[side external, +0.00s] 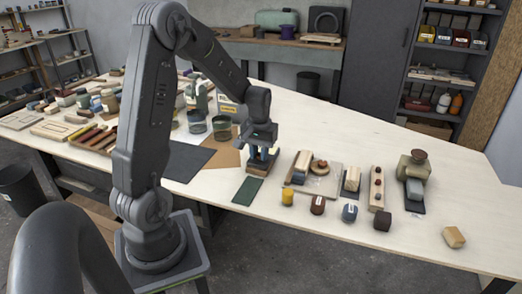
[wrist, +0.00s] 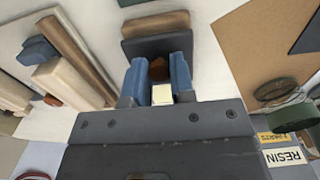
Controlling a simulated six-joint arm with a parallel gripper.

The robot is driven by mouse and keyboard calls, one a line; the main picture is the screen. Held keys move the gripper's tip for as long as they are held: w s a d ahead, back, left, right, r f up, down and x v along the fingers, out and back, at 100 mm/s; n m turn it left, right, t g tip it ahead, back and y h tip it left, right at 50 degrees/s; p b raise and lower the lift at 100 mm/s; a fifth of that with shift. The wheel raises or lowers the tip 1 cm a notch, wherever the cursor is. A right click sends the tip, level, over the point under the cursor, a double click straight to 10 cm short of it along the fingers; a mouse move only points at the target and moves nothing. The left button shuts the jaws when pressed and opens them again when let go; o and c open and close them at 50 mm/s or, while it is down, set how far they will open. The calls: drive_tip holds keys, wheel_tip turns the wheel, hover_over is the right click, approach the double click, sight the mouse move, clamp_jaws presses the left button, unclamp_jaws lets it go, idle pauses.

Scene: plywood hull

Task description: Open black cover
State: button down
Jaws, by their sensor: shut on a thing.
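My gripper (side external: 262,157) points down at the middle of the bench, above a small brown wooden block (side external: 256,169). In the wrist view its two blue fingertips (wrist: 156,80) close around a small reddish-brown knob (wrist: 158,68). The knob appears to stand on a dark, flat piece, likely the black cover (wrist: 153,45). A wooden block (wrist: 156,23) shows beyond the cover's far edge. A small cream piece (wrist: 162,95) also shows between the fingers. In the side view the fingers hide most of the cover, and I cannot tell whether it is lifted.
A green mat (side external: 248,190) lies just in front of my gripper. To the right are a tray with blocks (side external: 313,178), small coloured pots (side external: 317,205) and a grey-green device (side external: 413,167). Jars and a resin box (wrist: 284,157) stand behind.

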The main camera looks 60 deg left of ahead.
sight(259, 154)
drive_tip(key=c, duration=1)
unclamp_jaws()
wheel_tip(259, 154, up, 14)
drive_tip(key=shift+f, duration=0.1)
drive_tip(key=s+d+m+t, duration=0.2)
drive_tip(key=s+d+m, duration=0.1)
drive_tip(key=d, duration=0.4)
drive_tip(key=s+d+r+m+t, duration=0.1)
drive_tip(key=s+d+m, duration=0.2)
drive_tip(key=s+d, duration=0.2)
drive_tip(key=s+d+r+m+t, duration=0.1)
drive_tip(key=s+d+m+t, duration=0.1)
drive_tip(key=d, duration=0.8)
drive_tip(key=shift+s+d+m+t, duration=0.15)
drive_tip(key=shift+s+d+m, duration=0.1)
drive_tip(key=shift+s, duration=0.35)
drive_tip(key=shift+s+d+m+t, duration=0.15)
drive_tip(key=shift+s+m, duration=0.1)
drive_tip(key=shift+s, duration=0.35)
